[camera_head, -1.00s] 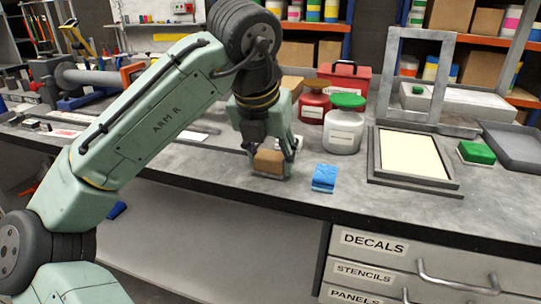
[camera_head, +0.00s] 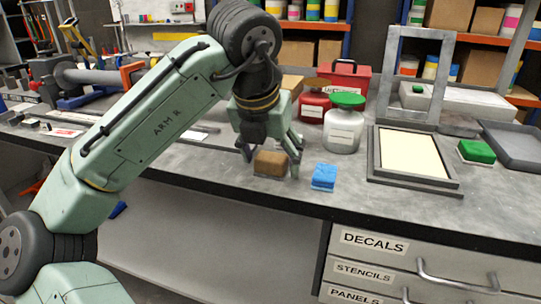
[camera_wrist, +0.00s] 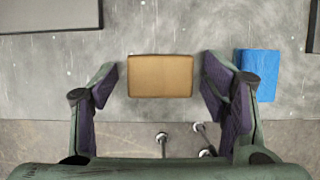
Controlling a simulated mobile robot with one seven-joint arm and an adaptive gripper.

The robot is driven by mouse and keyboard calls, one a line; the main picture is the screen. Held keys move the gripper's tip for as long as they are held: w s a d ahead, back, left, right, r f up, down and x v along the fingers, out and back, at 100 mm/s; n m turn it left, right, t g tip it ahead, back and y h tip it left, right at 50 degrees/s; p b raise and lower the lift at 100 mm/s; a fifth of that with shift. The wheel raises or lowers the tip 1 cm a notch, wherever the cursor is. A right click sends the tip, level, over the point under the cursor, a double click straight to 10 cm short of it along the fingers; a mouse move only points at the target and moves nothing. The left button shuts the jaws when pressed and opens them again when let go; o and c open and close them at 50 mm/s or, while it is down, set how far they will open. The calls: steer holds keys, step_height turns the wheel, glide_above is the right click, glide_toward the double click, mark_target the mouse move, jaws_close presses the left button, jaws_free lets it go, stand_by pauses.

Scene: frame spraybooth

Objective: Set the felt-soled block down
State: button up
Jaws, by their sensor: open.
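The felt-soled block looks like the brown block (camera_head: 271,163), which rests on the grey bench top near its front edge. A thin paler layer shows along its base. My gripper (camera_head: 270,160) is open around it, with the fingers apart from its sides. In the wrist view the block (camera_wrist: 160,76) lies between the spread fingers of my gripper (camera_wrist: 160,85), with a gap on both sides.
A blue block (camera_head: 324,177) lies just right of my gripper. A jar with a green lid (camera_head: 342,130) and a red container (camera_head: 313,108) stand behind. A framed panel (camera_head: 412,155) and a green block (camera_head: 476,151) are farther right. The bench's front edge (camera_head: 300,208) is close.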

steer(key=p+v, duration=0.1)
steer(key=v, duration=1.1)
steer(key=shift+r+p, duration=0.2)
steer(key=shift+p, duration=0.1)
steer(key=shift+w, duration=0.1)
